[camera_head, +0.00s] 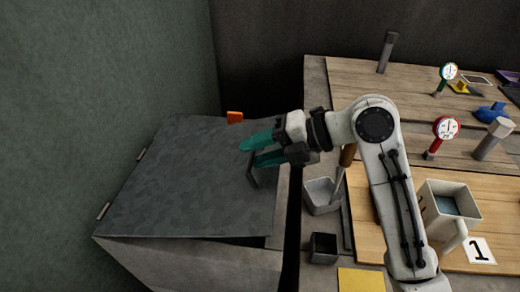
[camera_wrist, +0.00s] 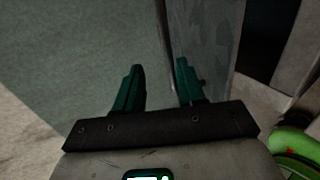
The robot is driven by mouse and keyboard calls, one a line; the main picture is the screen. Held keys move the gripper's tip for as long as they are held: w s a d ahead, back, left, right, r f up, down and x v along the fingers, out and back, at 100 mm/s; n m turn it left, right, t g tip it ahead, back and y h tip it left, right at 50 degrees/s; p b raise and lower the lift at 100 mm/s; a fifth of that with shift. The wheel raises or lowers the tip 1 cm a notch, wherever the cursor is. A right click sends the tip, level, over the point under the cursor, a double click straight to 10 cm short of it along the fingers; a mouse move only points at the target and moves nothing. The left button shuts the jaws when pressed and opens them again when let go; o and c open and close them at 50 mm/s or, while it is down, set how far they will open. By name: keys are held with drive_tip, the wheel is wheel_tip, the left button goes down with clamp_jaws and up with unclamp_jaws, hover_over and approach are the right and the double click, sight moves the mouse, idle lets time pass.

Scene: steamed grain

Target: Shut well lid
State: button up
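The well lid (camera_head: 190,175) is a large dark grey panel on top of the pale grey well box (camera_head: 205,262), with hinges along its left edge. The lid looks nearly flat, but a dark gap shows under its front right corner, so I cannot tell that it is fully down. A dark handle (camera_head: 252,172) stands near the lid's right edge. My gripper (camera_head: 249,153) is over the right part of the lid, close to the handle, with its teal fingers apart. In the wrist view my gripper (camera_wrist: 156,72) is open with nothing between the fingers, and a grey panel lies just beyond them.
An orange tab (camera_head: 235,117) is at the lid's far edge. Right of the well, past a dark gap, is a wooden-topped counter (camera_head: 350,88) with a grey bin (camera_head: 322,195), a small dark cup (camera_head: 323,246), a pitcher (camera_head: 445,212) and gauges. Green wall stands left.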

wheel_tip(320, 180, up, 3)
drive_tip(key=shift+f, duration=0.1)
drive_tip(key=s+d+r+p, duration=0.1)
drive_tip(key=s+d+r, duration=0.2)
drive_tip(key=s+r, duration=0.7)
drive_tip(key=s, duration=0.3)
drive_tip(key=shift+s+d, duration=0.25)
drive_tip(key=shift+d, duration=0.05)
